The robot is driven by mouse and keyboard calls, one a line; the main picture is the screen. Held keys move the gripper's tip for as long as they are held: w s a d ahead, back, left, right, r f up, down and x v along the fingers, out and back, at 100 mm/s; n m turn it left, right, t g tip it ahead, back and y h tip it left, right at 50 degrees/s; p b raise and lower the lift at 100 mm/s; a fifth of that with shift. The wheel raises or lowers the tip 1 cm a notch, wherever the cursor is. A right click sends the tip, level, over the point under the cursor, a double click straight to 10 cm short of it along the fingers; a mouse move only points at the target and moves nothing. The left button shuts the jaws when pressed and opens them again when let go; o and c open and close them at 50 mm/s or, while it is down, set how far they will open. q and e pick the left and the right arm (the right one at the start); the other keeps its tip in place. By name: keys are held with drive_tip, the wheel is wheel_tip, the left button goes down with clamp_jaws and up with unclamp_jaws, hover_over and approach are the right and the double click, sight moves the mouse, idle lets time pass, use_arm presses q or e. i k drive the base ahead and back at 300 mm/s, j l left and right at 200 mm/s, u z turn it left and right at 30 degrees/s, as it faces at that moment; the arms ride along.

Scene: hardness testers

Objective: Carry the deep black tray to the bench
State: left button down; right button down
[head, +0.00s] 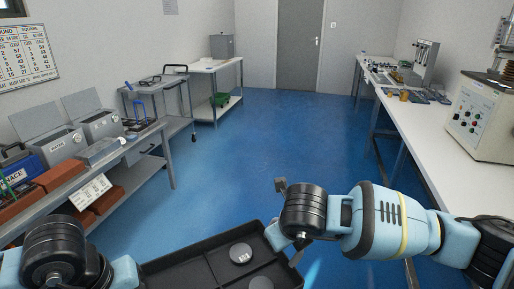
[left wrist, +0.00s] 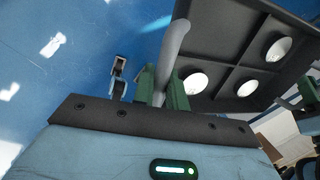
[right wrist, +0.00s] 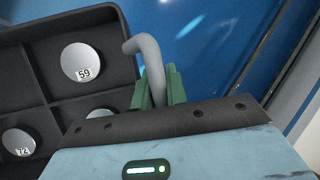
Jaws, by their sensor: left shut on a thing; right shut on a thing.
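The deep black tray (head: 190,268) is low in front of me, its near part cut off by the head view. It has compartments, with metal discs (head: 240,254) in some. The right wrist view shows the tray (right wrist: 22,75) with a disc marked 59 (right wrist: 83,62). My left gripper (left wrist: 163,88) is shut on a grey bar handle beside the tray (left wrist: 222,82). My right gripper (right wrist: 158,88) is shut on a similar grey handle at the tray's other side. A long white bench (head: 447,135) runs along the right wall.
Blue floor (head: 265,140) is clear ahead to a grey door (head: 299,45). A bench (head: 60,183) with furnaces stands at left, a grey trolley (head: 160,92) and a white table (head: 207,65) beyond. A hardness tester (head: 483,115) and small instruments occupy parts of the right bench.

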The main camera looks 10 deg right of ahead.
sight(495, 213)
drive_tip(key=i+l+z, duration=0.1)
drive_tip(key=i+z, duration=0.25)
drive_tip(key=i, duration=0.2)
drive_tip(key=i+z, duration=0.4)
drive_tip(key=i, duration=0.15)
drive_tip(key=i+z, duration=0.25)
drive_tip(key=i, duration=0.35)
drive_tip(key=i+j+z, duration=0.2)
drive_tip(key=i, duration=0.4)
drive_tip(key=i+z, duration=0.3)
drive_tip(key=i, duration=0.3)
drive_tip(key=i+z, duration=0.75)
drive_tip(key=j+z, duration=0.1)
drive_tip(key=z, duration=0.2)
drive_tip(key=i+z, duration=0.15)
drive_tip(key=z, duration=0.55)
